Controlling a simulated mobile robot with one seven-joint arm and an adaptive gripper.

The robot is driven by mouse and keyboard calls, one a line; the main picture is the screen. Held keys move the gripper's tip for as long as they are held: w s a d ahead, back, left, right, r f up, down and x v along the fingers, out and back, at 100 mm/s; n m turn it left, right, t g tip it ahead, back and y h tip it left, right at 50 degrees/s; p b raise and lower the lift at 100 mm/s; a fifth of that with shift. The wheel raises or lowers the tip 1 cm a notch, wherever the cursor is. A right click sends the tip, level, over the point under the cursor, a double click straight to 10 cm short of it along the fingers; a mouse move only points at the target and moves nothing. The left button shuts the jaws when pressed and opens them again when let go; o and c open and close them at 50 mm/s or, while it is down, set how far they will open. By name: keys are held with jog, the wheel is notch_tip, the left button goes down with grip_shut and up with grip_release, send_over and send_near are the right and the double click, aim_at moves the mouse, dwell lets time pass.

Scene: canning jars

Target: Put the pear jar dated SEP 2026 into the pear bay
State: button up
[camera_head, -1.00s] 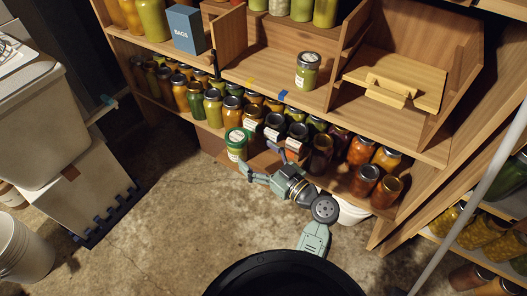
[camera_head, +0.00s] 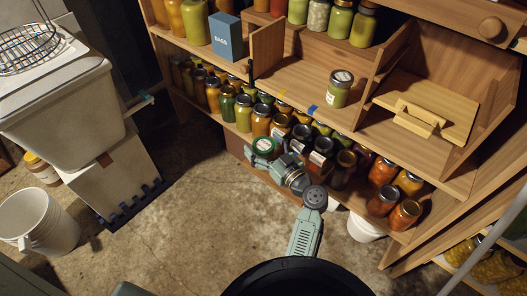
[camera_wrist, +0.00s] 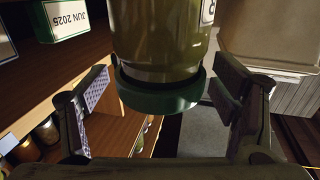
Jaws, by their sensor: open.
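A jar with a green lid (camera_head: 265,146) stands at the front of the lower shelf, its lower part hidden behind my gripper (camera_head: 268,163). In the wrist view, my gripper (camera_wrist: 163,95) is open, with one finger on each side of the green-lidded jar (camera_wrist: 165,40), which appears inverted and holds yellow-green contents. Gaps show between fingers and jar. Only a sliver of its label shows; its date cannot be read. On the shelf above, a jar with pale green contents (camera_head: 339,92) stands in an open bay (camera_head: 296,76); which bay is for pears cannot be told.
Several dark-lidded jars (camera_head: 243,112) crowd the lower shelf behind and right. Yellow and blue tape (camera_head: 313,110) marks the upper shelf edge. A JUN 2025 label (camera_wrist: 72,17) shows.

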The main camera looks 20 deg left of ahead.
jog(key=c, duration=1.6)
jog(key=shift+c, duration=0.3)
